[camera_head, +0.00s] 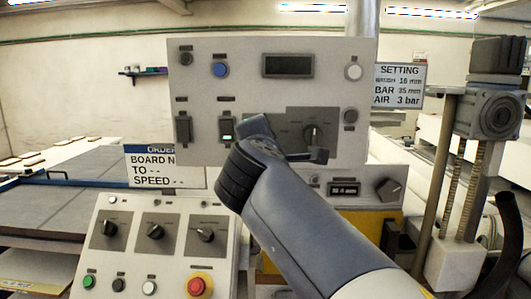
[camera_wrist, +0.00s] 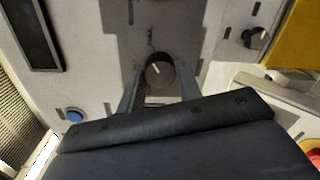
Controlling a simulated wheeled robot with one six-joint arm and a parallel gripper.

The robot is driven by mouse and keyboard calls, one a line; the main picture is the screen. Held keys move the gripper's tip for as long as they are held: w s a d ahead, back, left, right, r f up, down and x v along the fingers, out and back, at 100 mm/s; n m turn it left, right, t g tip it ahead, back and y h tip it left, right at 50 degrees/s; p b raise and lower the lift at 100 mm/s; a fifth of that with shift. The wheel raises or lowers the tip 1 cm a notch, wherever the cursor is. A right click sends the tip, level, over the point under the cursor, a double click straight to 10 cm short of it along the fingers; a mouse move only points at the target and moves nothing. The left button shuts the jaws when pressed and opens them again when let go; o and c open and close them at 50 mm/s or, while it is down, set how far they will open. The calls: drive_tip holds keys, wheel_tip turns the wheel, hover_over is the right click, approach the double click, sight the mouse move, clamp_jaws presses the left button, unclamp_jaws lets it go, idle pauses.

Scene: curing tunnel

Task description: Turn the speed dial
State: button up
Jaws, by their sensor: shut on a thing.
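A round dark dial (camera_head: 313,133) sits on a grey plate at the lower right of the upright panel. I cannot read its label. In the wrist view the dial (camera_wrist: 158,72) is between the two fingers of my gripper (camera_wrist: 159,80), which is shut on its sides. A short white mark shows on its face, pointing up and slightly left there. In the head view my gripper (camera_head: 308,152) comes from below, and its arm hides the panel's lower edge.
Another knob (camera_head: 388,188) is below right. The lower console holds three knobs (camera_head: 155,231) and a red emergency button (camera_head: 198,286). A setting sign (camera_head: 399,86) stands right.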

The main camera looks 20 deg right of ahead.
drive_tip(key=shift+f+m+b, duration=0.1)
drive_tip(key=shift+m+b, duration=0.55)
drive_tip(key=shift+m, duration=0.45)
drive_tip(key=o, duration=1)
drive_tip(key=b+v, duration=0.1)
drive_tip(key=v, duration=0.9)
drive_tip(key=shift+s, duration=0.4)
